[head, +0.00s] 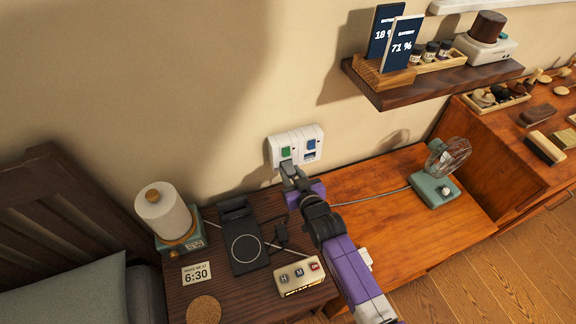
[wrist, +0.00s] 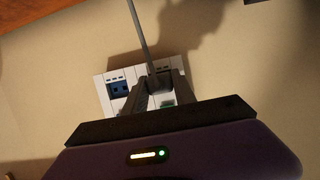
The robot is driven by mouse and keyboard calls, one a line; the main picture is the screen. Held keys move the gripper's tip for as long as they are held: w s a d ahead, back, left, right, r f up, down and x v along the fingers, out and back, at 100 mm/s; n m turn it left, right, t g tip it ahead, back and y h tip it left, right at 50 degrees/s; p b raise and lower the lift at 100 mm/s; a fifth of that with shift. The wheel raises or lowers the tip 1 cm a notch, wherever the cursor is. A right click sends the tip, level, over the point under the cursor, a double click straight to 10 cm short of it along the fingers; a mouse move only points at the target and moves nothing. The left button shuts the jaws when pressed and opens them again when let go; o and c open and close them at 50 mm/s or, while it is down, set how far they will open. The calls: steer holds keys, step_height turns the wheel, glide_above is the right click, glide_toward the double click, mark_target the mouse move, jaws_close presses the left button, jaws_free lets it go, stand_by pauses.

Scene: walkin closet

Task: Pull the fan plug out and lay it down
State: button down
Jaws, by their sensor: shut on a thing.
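The white double wall socket (head: 311,147) is on the wall above the furniture; it also shows in the wrist view (wrist: 100,90). My gripper (head: 290,170) is at the lower edge of its left half, shut on the dark fan plug (wrist: 157,77). The plug is mostly hidden between the fingers, and I cannot tell how far it sits in the socket. A grey cord (wrist: 139,30) leads away from it. The teal fan (head: 436,185) stands on the orange wooden top at right, its cord (head: 375,197) running left behind my arm.
The orange top (head: 400,235) has free room before the fan. A shelf (head: 440,82) juts out above right.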

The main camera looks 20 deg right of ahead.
steer(key=shift+s+p, duration=1.1)
steer(key=shift+s, duration=1.45)
